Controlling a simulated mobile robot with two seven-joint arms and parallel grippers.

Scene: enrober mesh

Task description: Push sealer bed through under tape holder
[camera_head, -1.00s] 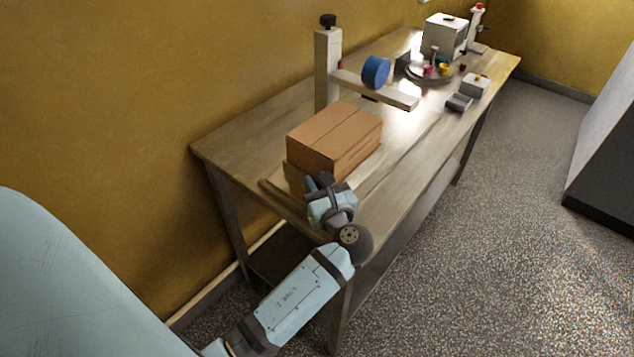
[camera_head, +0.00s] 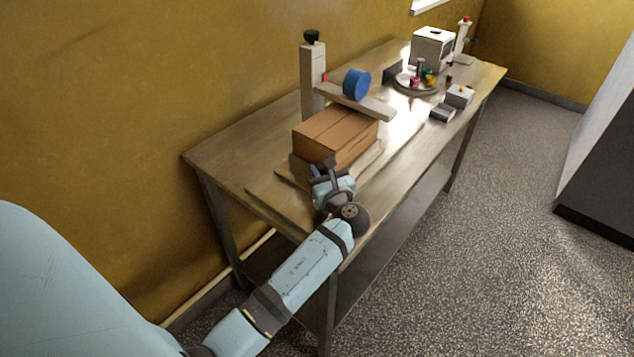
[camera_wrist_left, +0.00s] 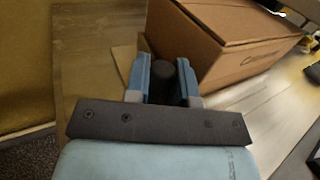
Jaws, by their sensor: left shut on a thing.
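A closed brown cardboard box (camera_head: 335,132) rests on the sealer bed (camera_head: 290,178), a flat board on the table. The tape holder has an upright post (camera_head: 312,82) and a beam (camera_head: 376,107) with a blue tape roll (camera_head: 356,84). The box's far end is close to the beam; the head view does not show clearly how far it is under it. My left gripper (camera_head: 326,172) is at the bed's near end. In the left wrist view its fingers (camera_wrist_left: 162,88) are shut on a black upright knob (camera_wrist_left: 161,66), just before the box. My right gripper is out of view.
The wooden table (camera_head: 232,150) stands along a yellow wall. At its far end are a white machine (camera_head: 431,48), a round tray (camera_head: 404,84) with small coloured things, and small grey boxes (camera_head: 459,96).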

